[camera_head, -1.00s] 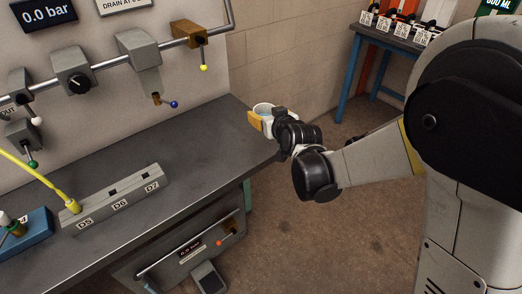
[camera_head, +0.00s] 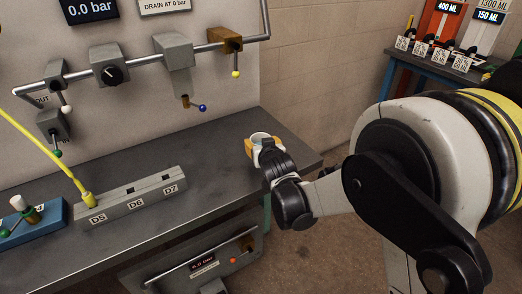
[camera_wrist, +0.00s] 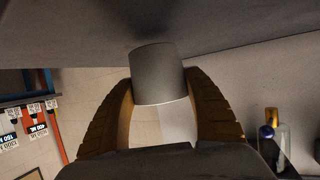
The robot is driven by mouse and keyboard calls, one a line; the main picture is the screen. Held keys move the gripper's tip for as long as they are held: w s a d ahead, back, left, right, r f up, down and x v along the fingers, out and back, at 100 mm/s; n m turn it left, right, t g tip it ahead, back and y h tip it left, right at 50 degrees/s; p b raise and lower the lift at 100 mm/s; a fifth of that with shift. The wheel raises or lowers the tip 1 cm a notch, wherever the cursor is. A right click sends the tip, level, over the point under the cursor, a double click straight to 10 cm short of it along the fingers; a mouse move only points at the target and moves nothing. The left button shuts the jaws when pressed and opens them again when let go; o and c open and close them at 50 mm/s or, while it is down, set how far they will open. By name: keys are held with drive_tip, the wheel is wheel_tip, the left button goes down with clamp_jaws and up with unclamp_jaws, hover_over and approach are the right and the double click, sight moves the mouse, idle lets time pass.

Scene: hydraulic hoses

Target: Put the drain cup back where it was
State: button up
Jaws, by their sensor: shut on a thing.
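The drain cup (camera_head: 261,137) is a pale, open-topped cup held over the right part of the grey workbench (camera_head: 226,150). My gripper (camera_head: 262,146) is shut on it, with an orange-tan finger showing at its left side. In the wrist view the cup (camera_wrist: 158,72) is a grey cylinder between the two ribbed fingers of my gripper (camera_wrist: 160,88). The bench surface (camera_wrist: 60,30) fills the top of that view, close to the cup's end. I cannot tell whether the cup touches the bench.
A pipe with a drain valve (camera_head: 187,102) with a blue-tipped lever runs along the back wall. A grey block marked D5, D6 and D7 (camera_head: 134,203) lies left on the bench. The bench around the cup is clear. A blue-legged table (camera_head: 440,68) stands at back right.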

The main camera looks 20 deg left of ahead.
drive_tip(key=shift+f, duration=0.8)
drive_tip(key=shift+r, duration=0.15)
drive_tip(key=o, duration=1.2)
drive_tip(key=shift+c, duration=0.2)
